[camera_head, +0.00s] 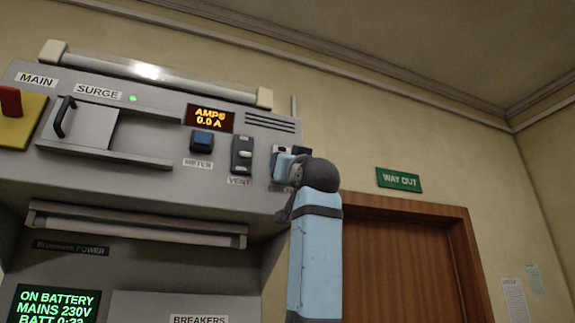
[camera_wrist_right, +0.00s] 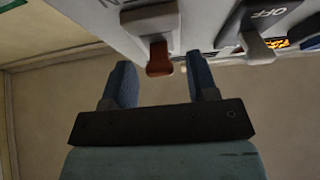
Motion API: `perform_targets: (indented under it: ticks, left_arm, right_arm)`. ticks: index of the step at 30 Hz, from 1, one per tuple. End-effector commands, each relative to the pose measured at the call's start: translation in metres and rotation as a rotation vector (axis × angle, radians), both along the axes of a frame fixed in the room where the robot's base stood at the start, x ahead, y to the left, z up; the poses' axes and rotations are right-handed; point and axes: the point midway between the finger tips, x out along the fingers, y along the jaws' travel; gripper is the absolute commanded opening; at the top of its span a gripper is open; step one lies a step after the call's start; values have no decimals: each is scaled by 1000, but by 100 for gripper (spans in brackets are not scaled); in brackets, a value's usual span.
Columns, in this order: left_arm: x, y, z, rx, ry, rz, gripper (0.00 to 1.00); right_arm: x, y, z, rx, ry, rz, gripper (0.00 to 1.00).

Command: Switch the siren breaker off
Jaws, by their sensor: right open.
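The siren breaker's name is not readable on any switch in view. In the right wrist view, a switch lever with an orange-red tip (camera_wrist_right: 159,60) juts from the panel, just beyond and between my open fingers. I cannot tell whether they touch it. A dark switch marked OFF (camera_wrist_right: 265,16) with a grey lever (camera_wrist_right: 256,46) is to its right. In the head view, my right gripper (camera_head: 284,172) is at the console's right end and partly hides a switch (camera_head: 300,150) right of the VENT switch (camera_head: 241,155). My left gripper is not in view.
The console (camera_head: 150,196) also carries a MAIN switch (camera_head: 10,101), a SURGE slide handle (camera_head: 64,116), a blue METER button (camera_head: 202,141) and an AMPS display (camera_head: 209,118) reading 0.0 A. A BREAKERS label (camera_head: 200,320) shows low down. A brown door (camera_head: 395,265) stands behind my right arm.

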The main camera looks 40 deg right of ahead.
Motion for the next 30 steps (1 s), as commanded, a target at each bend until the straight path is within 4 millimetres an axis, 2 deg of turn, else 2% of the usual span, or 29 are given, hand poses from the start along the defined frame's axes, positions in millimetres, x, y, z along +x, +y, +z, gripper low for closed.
perform_targets:
  ticks: [12, 18, 24, 30]
  left_arm:
    - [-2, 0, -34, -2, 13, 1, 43]
    - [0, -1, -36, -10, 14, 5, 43]
    - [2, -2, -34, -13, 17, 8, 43]
    - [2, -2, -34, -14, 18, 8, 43]
  right_arm:
    - [-69, 17, -53, 0, -2, 0, 53]
    - [-95, 23, -70, 0, -2, 0, 53]
    - [-104, 25, -75, 0, 0, 0, 53]
    - [-105, 25, -75, 0, 0, 0, 53]
